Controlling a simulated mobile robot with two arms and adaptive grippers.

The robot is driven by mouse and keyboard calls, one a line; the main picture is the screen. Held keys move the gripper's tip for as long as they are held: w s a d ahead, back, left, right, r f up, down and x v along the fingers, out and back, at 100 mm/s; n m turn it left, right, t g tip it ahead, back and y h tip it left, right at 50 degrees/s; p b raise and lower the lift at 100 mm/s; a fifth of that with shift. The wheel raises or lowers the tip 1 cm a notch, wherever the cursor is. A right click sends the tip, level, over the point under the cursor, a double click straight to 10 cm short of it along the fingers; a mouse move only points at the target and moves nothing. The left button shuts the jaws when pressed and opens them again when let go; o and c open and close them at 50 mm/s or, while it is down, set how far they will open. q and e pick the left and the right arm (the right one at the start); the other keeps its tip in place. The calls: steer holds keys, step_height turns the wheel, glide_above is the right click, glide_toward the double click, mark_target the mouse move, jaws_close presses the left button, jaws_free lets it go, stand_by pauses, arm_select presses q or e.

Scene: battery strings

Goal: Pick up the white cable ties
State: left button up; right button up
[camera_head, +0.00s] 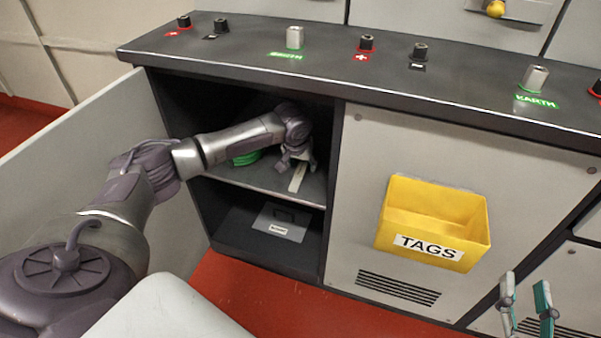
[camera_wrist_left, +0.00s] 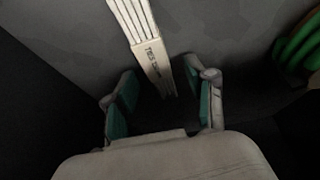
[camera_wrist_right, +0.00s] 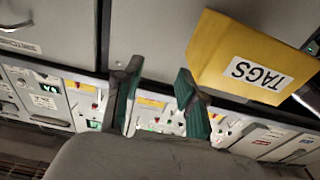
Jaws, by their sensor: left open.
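The white cable ties (camera_head: 298,177) lie as a flat, narrow bundle on the upper shelf of the open cabinet. In the left wrist view the bundle (camera_wrist_left: 143,38) runs down from the top edge, and its printed end band sits between the fingers of my left gripper (camera_wrist_left: 163,102). My left gripper (camera_head: 297,163) is inside the cabinet, open, with a finger on either side of the band; I cannot tell whether either touches it. My right gripper (camera_head: 527,300) is outside, low at the right, with its fingers apart and nothing between them. It also shows in the right wrist view (camera_wrist_right: 155,95).
A green coil (camera_head: 246,158) lies on the shelf left of my left gripper. A grey labelled box (camera_head: 282,221) stands in the lower compartment. The yellow TAGS bin (camera_head: 433,222) is on the cabinet front. Terminals stand on the dark top (camera_head: 330,70). The cabinet door (camera_head: 90,150) is open at left.

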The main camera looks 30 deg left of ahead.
arm_select(q)
jaws_close()
steer(key=shift+r, duration=0.2)
